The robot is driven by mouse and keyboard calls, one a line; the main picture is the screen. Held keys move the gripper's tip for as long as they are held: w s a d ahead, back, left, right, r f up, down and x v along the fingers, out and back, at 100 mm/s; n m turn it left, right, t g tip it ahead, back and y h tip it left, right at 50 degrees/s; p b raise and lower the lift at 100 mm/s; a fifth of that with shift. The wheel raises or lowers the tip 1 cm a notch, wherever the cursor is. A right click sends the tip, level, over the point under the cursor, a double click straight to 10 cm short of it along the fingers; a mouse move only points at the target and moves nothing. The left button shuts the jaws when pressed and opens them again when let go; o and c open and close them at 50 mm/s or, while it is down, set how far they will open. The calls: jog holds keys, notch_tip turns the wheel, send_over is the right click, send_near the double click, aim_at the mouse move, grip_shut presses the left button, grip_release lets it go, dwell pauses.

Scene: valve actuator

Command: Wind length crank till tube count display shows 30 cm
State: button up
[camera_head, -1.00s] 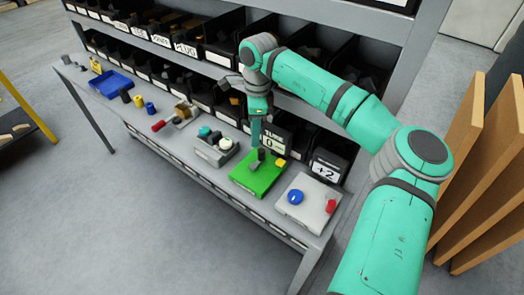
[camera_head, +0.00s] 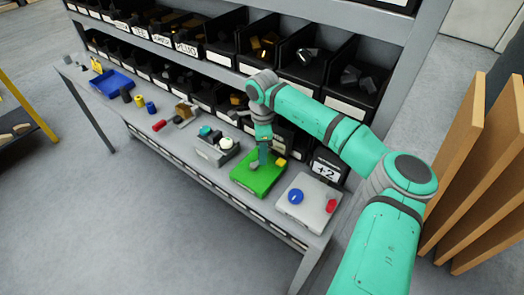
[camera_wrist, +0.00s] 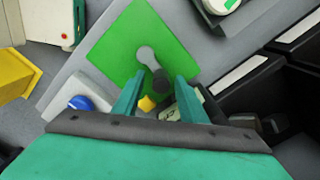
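The green crank box (camera_head: 246,187) stands on the bench, and its top fills the middle of the wrist view (camera_wrist: 125,45). On it is a grey crank arm (camera_wrist: 147,55) with a dark upright handle (camera_wrist: 160,80). A yellow knob (camera_head: 281,161) sits near the box's back corner; it also shows in the wrist view (camera_wrist: 147,103). My gripper (camera_head: 263,164) is pointing down over the box. In the wrist view its fingers (camera_wrist: 158,92) are apart, with the handle appearing between their tips; contact cannot be told. The tube count display (camera_wrist: 184,104) is mostly hidden, its number unreadable.
A white box (camera_head: 307,213) with a blue knob (camera_head: 295,197) and a red knob (camera_head: 331,206) stands to the right. A grey box (camera_head: 213,151) with several knobs stands to the left. A "+2" sign (camera_head: 326,170) and black bins (camera_head: 357,75) are behind.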

jog(key=shift+f, duration=0.1)
jog(key=shift+w, duration=0.15)
grip_shut()
jog(key=shift+s+a, duration=0.1)
jog(key=shift+s, duration=0.1)
dwell(0.5)
jog(key=shift+s+m, duration=0.1)
jog(key=shift+m, duration=0.3)
